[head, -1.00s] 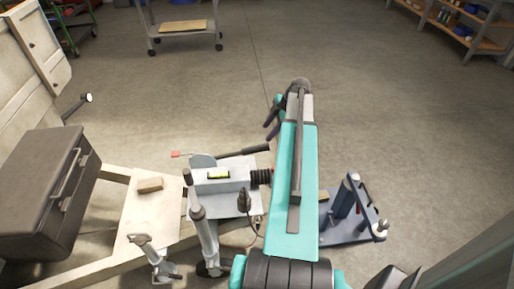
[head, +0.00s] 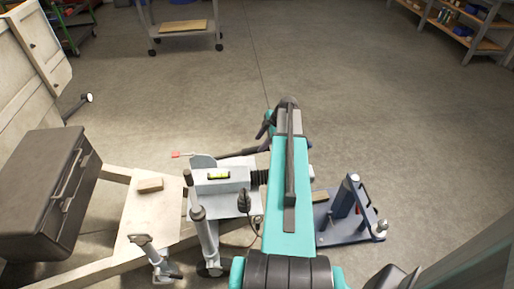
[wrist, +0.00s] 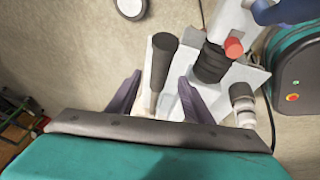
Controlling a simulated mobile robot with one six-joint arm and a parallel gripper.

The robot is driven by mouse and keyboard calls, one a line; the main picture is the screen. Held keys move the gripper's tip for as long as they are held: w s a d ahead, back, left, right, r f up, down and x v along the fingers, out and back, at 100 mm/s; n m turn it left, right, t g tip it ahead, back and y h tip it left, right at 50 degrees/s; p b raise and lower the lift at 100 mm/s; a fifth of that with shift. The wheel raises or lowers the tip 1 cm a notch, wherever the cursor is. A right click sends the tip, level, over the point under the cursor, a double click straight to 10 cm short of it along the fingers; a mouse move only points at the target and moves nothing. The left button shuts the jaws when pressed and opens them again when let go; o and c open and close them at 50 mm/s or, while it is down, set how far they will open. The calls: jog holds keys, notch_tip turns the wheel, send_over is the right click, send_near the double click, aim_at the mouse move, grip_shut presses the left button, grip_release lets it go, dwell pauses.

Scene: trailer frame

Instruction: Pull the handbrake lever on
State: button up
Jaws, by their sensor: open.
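The handbrake lever (wrist: 163,58) has a black grip on a lighter shaft. In the wrist view it stands between the two dark purple fingers of my gripper (wrist: 158,92), with a gap visible on each side. The gripper is open and holds nothing. In the head view, the lever (head: 240,155) lies low over the grey drawbar assembly, and my arm hides its right end. My gripper's fingers show only partly beside the arm. How far they are above or around the grip is hard to tell.
A grey housing with a spirit level (head: 218,175), a black bellows (wrist: 211,64) and a red-ended part (wrist: 234,47) are close by. A jockey-wheel post (head: 204,235) stands in front. A blue stand (head: 345,215) is at right. The floor beyond is open.

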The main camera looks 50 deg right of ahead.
aim_at(256, 148)
jog(key=shift+x, duration=2.5)
grip_shut()
